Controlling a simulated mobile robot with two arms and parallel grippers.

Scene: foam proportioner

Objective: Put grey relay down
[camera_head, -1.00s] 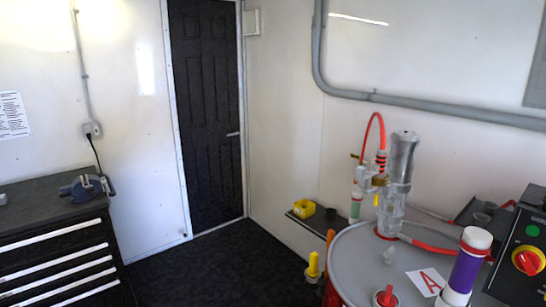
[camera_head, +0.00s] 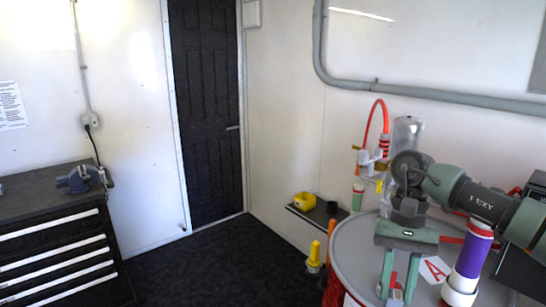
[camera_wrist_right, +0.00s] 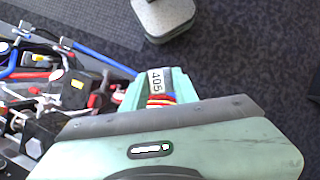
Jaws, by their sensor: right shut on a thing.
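My right gripper (camera_head: 397,297) hangs fingers-down in front of the grey drum (camera_head: 350,250) in the head view. In the right wrist view its green fingers (camera_wrist_right: 156,88) are shut on a small part (camera_wrist_right: 157,82). That part carries a white label reading 405 and red, yellow and blue bands. I take it as the grey relay; most of its body is hidden by the gripper, so its grey colour cannot be confirmed. In the head view the held part cannot be made out clearly. My left gripper is not in view.
The wrist view shows red-and-black tools (camera_wrist_right: 60,90), dark carpet (camera_wrist_right: 240,60) and a grey block (camera_wrist_right: 165,15). A black cabinet (camera_head: 50,240) stands left.

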